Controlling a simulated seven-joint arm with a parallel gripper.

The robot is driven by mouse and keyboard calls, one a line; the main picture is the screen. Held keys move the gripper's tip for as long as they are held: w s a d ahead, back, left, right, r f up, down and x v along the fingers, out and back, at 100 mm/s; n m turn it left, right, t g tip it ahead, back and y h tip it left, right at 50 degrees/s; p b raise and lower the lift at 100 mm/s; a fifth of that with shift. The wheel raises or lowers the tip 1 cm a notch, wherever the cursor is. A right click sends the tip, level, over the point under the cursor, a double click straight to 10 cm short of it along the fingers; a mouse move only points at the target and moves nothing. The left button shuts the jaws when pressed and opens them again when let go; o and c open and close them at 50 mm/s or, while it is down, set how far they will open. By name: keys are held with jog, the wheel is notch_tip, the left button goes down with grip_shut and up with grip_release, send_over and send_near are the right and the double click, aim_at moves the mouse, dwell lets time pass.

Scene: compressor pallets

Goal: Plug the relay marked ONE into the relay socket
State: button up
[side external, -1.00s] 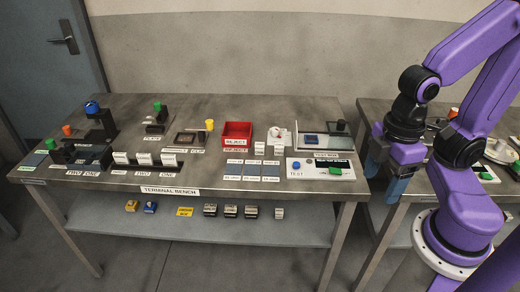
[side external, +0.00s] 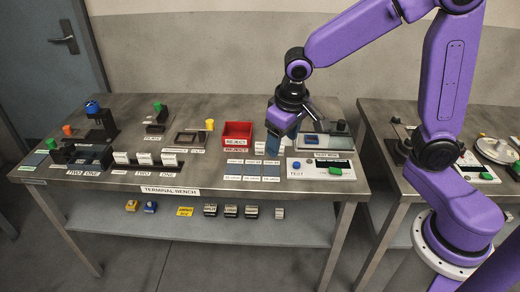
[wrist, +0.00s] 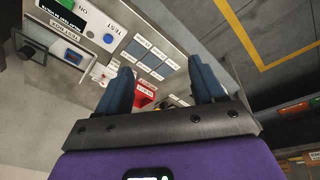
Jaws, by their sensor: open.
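The labels TWO and ONE (side external: 91,173) show at the left front of the terminal bench, with black blocks (side external: 88,156) behind them. Beside these stand several white-topped blocks (side external: 144,158) on dark bases; their markings are too small to read. I cannot tell for certain which piece is the relay marked ONE or which is the relay socket. My gripper (side external: 273,146) is above the bench between the red bin and the test station, well right of these blocks. In the wrist view my gripper (wrist: 164,84) has its blue fingers wide apart with nothing between them.
The red REJECT bin (side external: 237,133) stands just left of my gripper; it also shows in the wrist view (wrist: 145,97). The TEST panel (side external: 320,169) is to the right. Grey-blue labelled pads (side external: 253,170) lie in front. Fixtures with coloured knobs fill the back left.

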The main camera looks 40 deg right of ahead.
jog(key=w+d+f+m+h, duration=0.1)
jog(key=w+m, duration=0.2)
jog(key=w, duration=0.2)
jog(key=w+d+f+m, duration=0.1)
jog(key=w+d+m, duration=0.1)
jog(key=w, duration=0.3)
jog(key=m+h, duration=0.1)
jog(key=m, duration=0.4)
send_near(260, 145)
jog(key=shift+m+t, duration=0.3)
jog(key=shift+t, duration=0.1)
jog(key=shift+s+x, duration=0.2)
jog(key=shift+x, duration=1.95)
jog(key=shift+s+x, duration=0.2)
jog(key=shift+x, duration=2)
jog(key=shift+a+f, duration=0.1)
jog(key=shift+f, duration=0.05)
jog(key=shift+c, duration=0.3)
jog(key=c, duration=1.1)
